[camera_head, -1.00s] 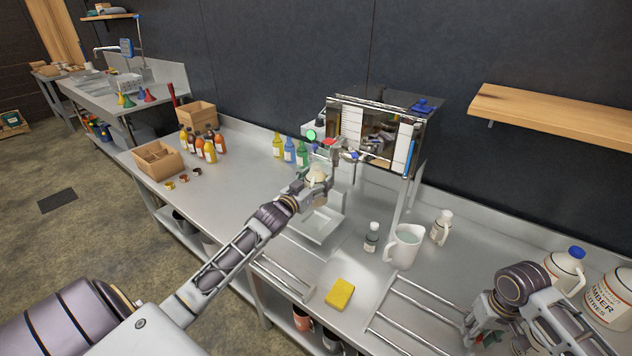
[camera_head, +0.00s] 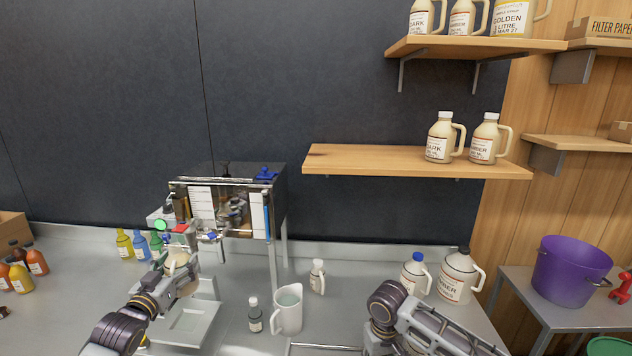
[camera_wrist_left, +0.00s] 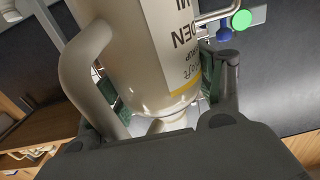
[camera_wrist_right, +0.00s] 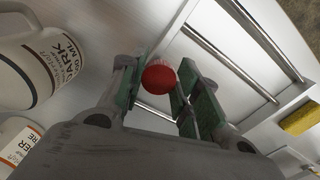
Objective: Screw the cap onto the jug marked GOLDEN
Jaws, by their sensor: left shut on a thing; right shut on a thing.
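A cream jug (camera_wrist_left: 140,45) with a handle fills the left wrist view. Its label shows letters ending in "DEN" and a yellow band. My left gripper (camera_wrist_left: 165,110) is shut on it. In the head view this jug (camera_head: 177,261) is small beneath the evaporator's spout, and I cannot tell whether it touches anything below. A red cap (camera_wrist_right: 158,79) sits between the fingers of my right gripper (camera_wrist_right: 157,72), which is shut on it above the bench. The right fingertips are hidden in the head view. Another jug marked GOLDEN (camera_head: 512,18) stands on the top shelf.
The evaporator (camera_head: 228,205) stands at the back left. A white pitcher (camera_head: 288,312), small dark bottle (camera_head: 255,318) and small jug (camera_head: 317,277) stand between my arms. Jugs with a blue cap (camera_head: 415,275) and black cap (camera_head: 460,277) stand behind my right arm.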

